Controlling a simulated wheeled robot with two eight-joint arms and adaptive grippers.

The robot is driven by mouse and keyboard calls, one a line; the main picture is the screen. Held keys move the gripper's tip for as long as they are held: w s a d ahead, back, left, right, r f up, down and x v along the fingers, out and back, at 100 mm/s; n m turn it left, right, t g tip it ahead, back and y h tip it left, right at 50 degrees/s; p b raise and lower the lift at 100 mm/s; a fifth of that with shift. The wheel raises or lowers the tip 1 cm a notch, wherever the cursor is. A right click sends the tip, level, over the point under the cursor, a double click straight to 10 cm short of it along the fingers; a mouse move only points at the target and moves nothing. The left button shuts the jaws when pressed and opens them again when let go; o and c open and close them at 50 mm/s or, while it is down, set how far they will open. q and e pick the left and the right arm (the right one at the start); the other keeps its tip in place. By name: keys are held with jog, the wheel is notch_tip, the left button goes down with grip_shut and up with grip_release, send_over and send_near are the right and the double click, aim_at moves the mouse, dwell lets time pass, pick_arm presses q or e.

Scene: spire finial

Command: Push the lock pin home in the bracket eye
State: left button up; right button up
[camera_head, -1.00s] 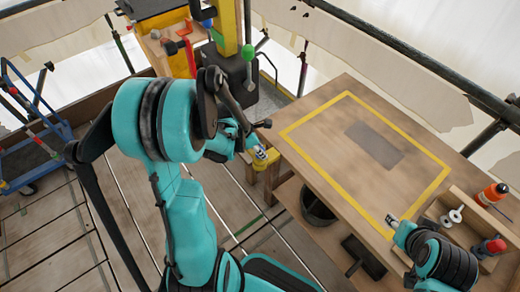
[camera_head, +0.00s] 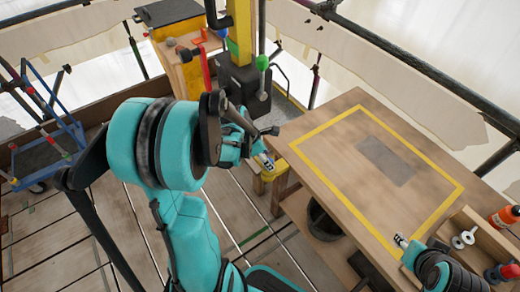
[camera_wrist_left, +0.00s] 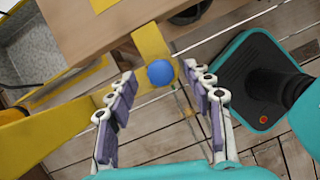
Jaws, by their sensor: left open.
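A round blue knob (camera_wrist_left: 160,73), which looks like the head of the lock pin, shows in the left wrist view against a yellow piece (camera_wrist_left: 150,42), seemingly the bracket. The pin's shaft and the eye are hidden or unclear. My left gripper (camera_wrist_left: 162,95) is open, its fingers spread to either side of the knob with visible gaps. In the head view my left gripper (camera_head: 265,162) is just above the yellow piece (camera_head: 262,181) beside the table's left corner. My right gripper (camera_head: 401,241) is over the table's near edge, too small to judge its fingers.
The wooden table (camera_head: 345,110) has a yellow taped outline and a grey patch. A wooden tray (camera_head: 480,236) with metal parts and an orange bottle (camera_head: 503,216) are at right. A dark bucket (camera_head: 324,222) stands under the table. A blue cart (camera_head: 45,150) is at left.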

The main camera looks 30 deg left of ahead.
pick_arm(q)
jog(key=v, duration=0.9)
